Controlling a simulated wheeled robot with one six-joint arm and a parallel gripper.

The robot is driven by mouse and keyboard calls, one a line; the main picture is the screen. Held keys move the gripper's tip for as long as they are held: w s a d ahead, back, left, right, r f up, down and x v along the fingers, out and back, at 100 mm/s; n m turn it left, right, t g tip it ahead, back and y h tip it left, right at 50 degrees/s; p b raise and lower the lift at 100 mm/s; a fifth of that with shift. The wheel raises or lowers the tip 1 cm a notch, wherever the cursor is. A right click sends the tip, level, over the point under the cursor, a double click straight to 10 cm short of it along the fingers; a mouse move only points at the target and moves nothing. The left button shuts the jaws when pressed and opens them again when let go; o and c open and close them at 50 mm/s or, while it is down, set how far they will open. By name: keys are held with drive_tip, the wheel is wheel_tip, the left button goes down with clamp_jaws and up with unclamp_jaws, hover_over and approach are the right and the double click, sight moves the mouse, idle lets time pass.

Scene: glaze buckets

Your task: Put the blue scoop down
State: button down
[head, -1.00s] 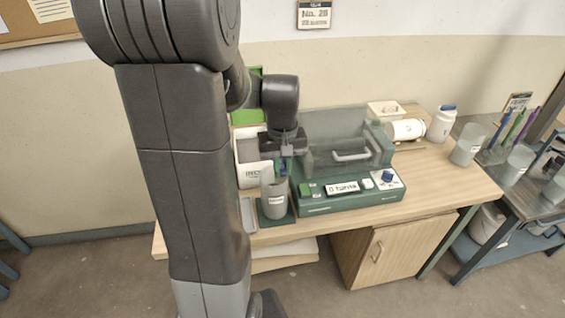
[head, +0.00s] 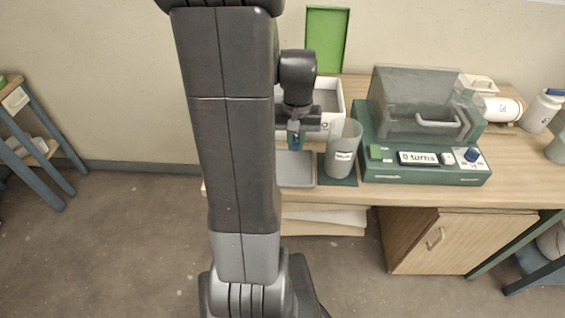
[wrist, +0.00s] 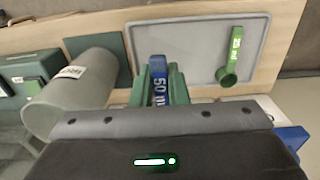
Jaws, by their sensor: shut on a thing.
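My gripper (head: 296,134) is shut on the blue scoop (wrist: 158,72), whose handle reads "50 ml". In the wrist view the handle stands between the two green fingers (wrist: 159,84); the scoop's bowl is hidden. In the head view the gripper hangs above the back of a shallow grey tray (head: 297,181). In the wrist view the tray (wrist: 190,48) holds a green scoop (wrist: 231,58) marked "25 ml", on the right side. The blue scoop appears above the tray, near its edge on the cup's side; the exact height is unclear.
A grey labelled cup (head: 342,158) stands on a dark green mat (head: 340,181) just right of the tray. A white bin (head: 336,97) is behind the tray. A green machine (head: 425,172) with a clear lid stands further right. The tray lies close to the table's front edge.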

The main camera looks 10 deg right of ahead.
hover_over(289, 178)
wheel_tip(289, 178, down, 7)
drive_tip(key=shift+w+f+b, duration=0.1)
drive_tip(key=shift+b, duration=0.25)
drive_tip(key=shift+f, duration=2.05)
drive_tip(key=shift+f, duration=0.1)
drive_tip(key=c, duration=1.8)
unclamp_jaws()
drive_tip(key=shift+f+b, duration=0.1)
drive_tip(key=shift+b, duration=0.2)
drive_tip(key=shift+c, duration=0.2)
drive_tip(key=o, duration=0.4)
drive_tip(key=shift+o, duration=0.2)
wheel_tip(289, 178, up, 12)
drive_tip(key=p, duration=0.1)
drive_tip(key=shift+r, duration=0.25)
